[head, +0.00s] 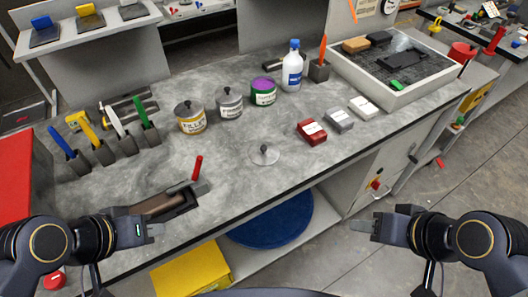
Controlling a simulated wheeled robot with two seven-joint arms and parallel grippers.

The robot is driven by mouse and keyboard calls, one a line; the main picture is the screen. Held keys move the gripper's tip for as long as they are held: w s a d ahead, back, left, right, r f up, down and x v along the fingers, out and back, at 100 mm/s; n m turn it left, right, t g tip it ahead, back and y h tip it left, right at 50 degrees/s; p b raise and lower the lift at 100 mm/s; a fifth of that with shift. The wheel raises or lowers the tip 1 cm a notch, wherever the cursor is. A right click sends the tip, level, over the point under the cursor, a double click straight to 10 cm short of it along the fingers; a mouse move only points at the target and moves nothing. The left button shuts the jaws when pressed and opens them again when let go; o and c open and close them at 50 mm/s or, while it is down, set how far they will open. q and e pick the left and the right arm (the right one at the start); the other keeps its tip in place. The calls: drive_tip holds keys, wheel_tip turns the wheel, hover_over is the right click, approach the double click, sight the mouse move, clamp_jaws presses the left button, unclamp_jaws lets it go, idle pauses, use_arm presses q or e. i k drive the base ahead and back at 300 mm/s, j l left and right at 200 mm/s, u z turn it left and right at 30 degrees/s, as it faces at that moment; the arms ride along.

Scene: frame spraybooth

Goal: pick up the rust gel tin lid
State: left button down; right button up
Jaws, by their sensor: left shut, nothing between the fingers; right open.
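A round grey lid with a small knob (264,155) lies flat on the grey bench, near its front edge and apart from the tins. A tin with a green band (263,93) stands behind it without a lid, showing purple at its mouth; its label is too small to read. My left gripper (157,230) is shut and empty in front of the bench, to the left of the loose lid. My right gripper (360,226) is open and empty in front of the bench, to the right of the lid. Neither gripper touches the lid.
A yellow-labelled tin (191,119) and a grey tin (229,103) stand lidded behind the loose lid. A red block (312,132) lies to its right. The bench around the lid is clear.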

sight(262, 153)
drive_tip(key=u, duration=1.3)
drive_tip(key=l+u, duration=0.45)
drive_tip(key=k+l+u, duration=0.15)
drive_tip(key=u, duration=0.35)
drive_tip(key=k+l+u, duration=0.15)
drive_tip(key=l+u, duration=0.3)
drive_tip(key=k+l+u, duration=0.15)
drive_tip(key=u, duration=0.3)
drive_tip(key=k+l+u, duration=0.1)
drive_tip(key=k+l, duration=0.15)
drive_tip(key=k, duration=0.15)
drive_tip(key=k+l+u, duration=0.1)
drive_tip(key=k, duration=0.25)
drive_tip(key=k+l+u, duration=0.1)
drive_tip(key=k+l, duration=0.2)
drive_tip(key=i, duration=0.3)
